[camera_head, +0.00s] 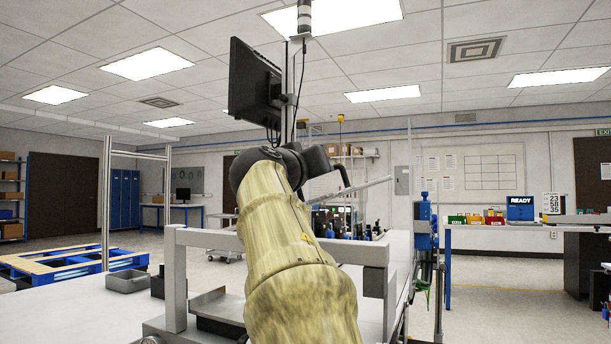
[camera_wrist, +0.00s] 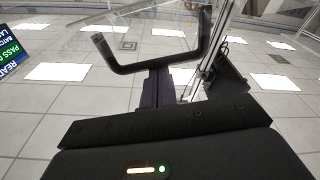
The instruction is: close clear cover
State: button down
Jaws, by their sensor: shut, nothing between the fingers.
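The clear cover (camera_wrist: 125,14) shows as a see-through panel with a pale edge at the top of the wrist view, against the ceiling. Its black U-shaped handle (camera_wrist: 150,65) crosses the upper middle. My gripper (camera_wrist: 158,84) is shut and empty; its dark fingers reach up to the bar of the handle. I cannot tell whether they touch it. In the head view a tilted pale panel edge (camera_head: 365,187), likely the cover, sticks out right of my wrist. My fingertips cannot be made out there, and my arm hides part of the station.
A white frame (camera_head: 205,238) stands around the station, close to my arm. A black monitor (camera_head: 254,82) hangs on a post above. A table (camera_head: 545,224) with coloured bins stands at right.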

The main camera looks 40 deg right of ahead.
aim_at(324, 197)
jog(key=shift+s+d+f+m+b, duration=0.15)
jog(key=shift+s+f+m+b, duration=0.25)
jog(key=shift+f+b, duration=0.7)
jog(key=shift+s+d+f+m+b, duration=0.25)
jog(key=shift+f+m+b, duration=0.2)
jog(key=shift+f+b, duration=0.6)
jog(key=shift+s+d+f+m+b, duration=0.1)
jog(key=shift+s+f+m+b, duration=0.35)
jog(key=shift+f+b, duration=0.6)
jog(key=shift+r, duration=0.25)
jog(key=shift+w, duration=0.1)
jog(key=shift+w+r, duration=0.15)
jog(key=shift+r, duration=0.3)
jog(key=r+p, duration=0.3)
jog(key=shift+w+d+r+p, duration=0.15)
jog(key=shift+d+p, duration=0.1)
jog(key=shift+p, duration=0.05)
jog(key=b+v, duration=0.4)
jog(key=v, duration=0.6)
jog(key=shift+w+f, duration=0.1)
jog(key=shift+f, duration=0.1)
